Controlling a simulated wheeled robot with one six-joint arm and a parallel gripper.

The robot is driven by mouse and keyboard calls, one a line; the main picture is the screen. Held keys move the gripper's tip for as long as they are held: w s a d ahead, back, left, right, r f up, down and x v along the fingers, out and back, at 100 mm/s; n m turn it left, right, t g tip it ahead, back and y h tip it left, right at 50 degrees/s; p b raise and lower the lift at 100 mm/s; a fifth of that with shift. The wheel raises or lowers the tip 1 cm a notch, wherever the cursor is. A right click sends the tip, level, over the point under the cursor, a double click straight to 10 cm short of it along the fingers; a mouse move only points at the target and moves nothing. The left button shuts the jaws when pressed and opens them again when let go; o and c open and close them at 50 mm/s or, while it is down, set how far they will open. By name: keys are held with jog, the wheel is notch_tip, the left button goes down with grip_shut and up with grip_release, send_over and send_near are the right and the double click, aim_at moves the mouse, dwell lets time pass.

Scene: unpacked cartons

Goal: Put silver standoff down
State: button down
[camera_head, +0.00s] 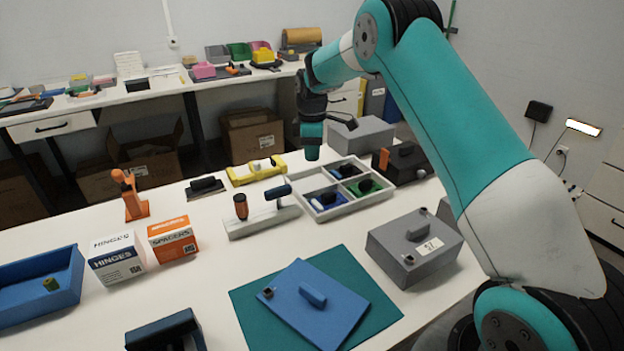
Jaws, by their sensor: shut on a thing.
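My gripper (312,152) points down at the far side of the white table (150,300). It is above the back-left part of a white divided tray (350,207) and clear of it. Its jaws are shut, but the silver standoff cannot be made out between them; it is too small or hidden at this distance. The tray has several compartments, with blue and green floors among them, and dark pieces lie in some of these.
A yellow holder (256,171) and a grey rail with handles (262,221) stand left of the tray. A black case (402,163) is at its right. A grey lidded box (414,248) and a blue board (316,302) on a green mat (376,309) are nearer.

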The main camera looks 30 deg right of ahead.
aim_at(312, 185)
notch_tip(312, 185, down, 8)
jog(key=shift+f, duration=0.2)
dwell(0.3)
jog(key=c, duration=1.1)
grip_release()
jog(key=shift+f, duration=0.1)
jog(key=shift+o, duration=0.2)
